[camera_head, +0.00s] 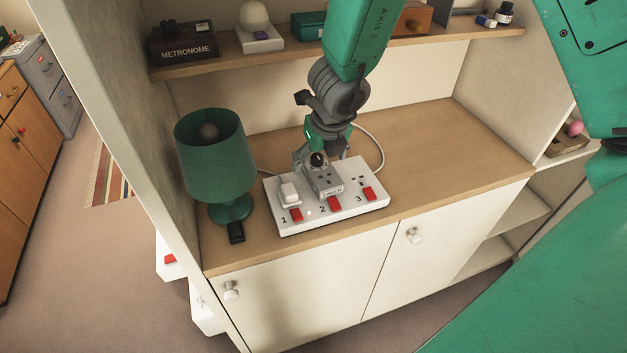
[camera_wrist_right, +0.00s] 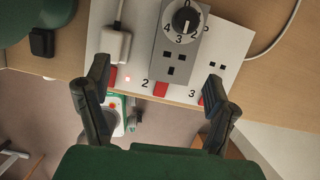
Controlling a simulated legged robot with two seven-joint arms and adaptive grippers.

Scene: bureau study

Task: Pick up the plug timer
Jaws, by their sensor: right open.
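The plug timer is a grey box (camera_head: 325,184) with a black dial, set in the middle socket, number 2, of a white power strip (camera_head: 361,202). In the right wrist view the plug timer (camera_wrist_right: 168,52) shows its numbered dial and socket holes. My right gripper (camera_head: 321,157) is over the timer, with fingers spread and nothing between them. In the right wrist view, my right gripper's fingertips (camera_wrist_right: 157,78) are apart, one to each side of the timer's line; contact cannot be told. My left gripper is not in view.
A white plug (camera_head: 289,192) sits in socket 1, beside the timer. Socket 3 is empty. A green lamp (camera_head: 215,150) stands left of the strip. A shelf (camera_head: 290,56) with a metronome box (camera_head: 183,44) runs above. The wooden top (camera_head: 440,150) is clear to the right.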

